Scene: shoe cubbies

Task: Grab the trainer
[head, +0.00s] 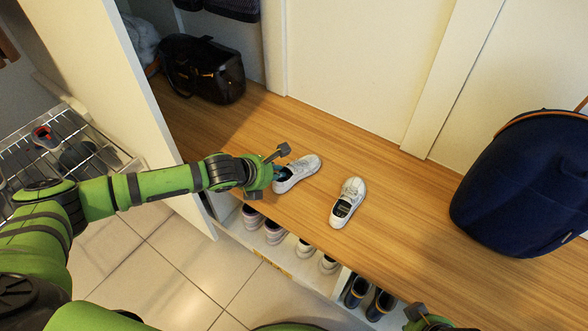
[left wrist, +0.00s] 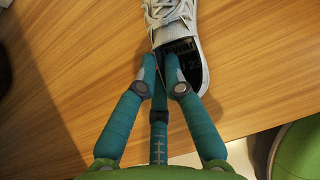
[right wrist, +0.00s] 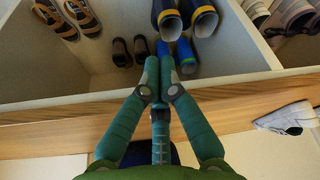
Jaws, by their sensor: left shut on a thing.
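A white trainer (head: 298,172) lies on the wooden bench top, its dark opening toward my left arm. My left gripper (head: 277,175) is at its heel. A second white trainer (head: 347,203) lies apart to the right on the bench. My right gripper (right wrist: 160,66) is shut with nothing seen between its fingertips, above the cubbies; only part of it shows at the head view's bottom edge.
A dark handbag (head: 203,70) stands at the bench's back left, a navy backpack (head: 525,185) at the right. Cubbies below the bench edge hold several shoes, including dark boots (head: 368,298). A wire rack (head: 75,150) stands left. Bench between trainers and backpack is clear.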

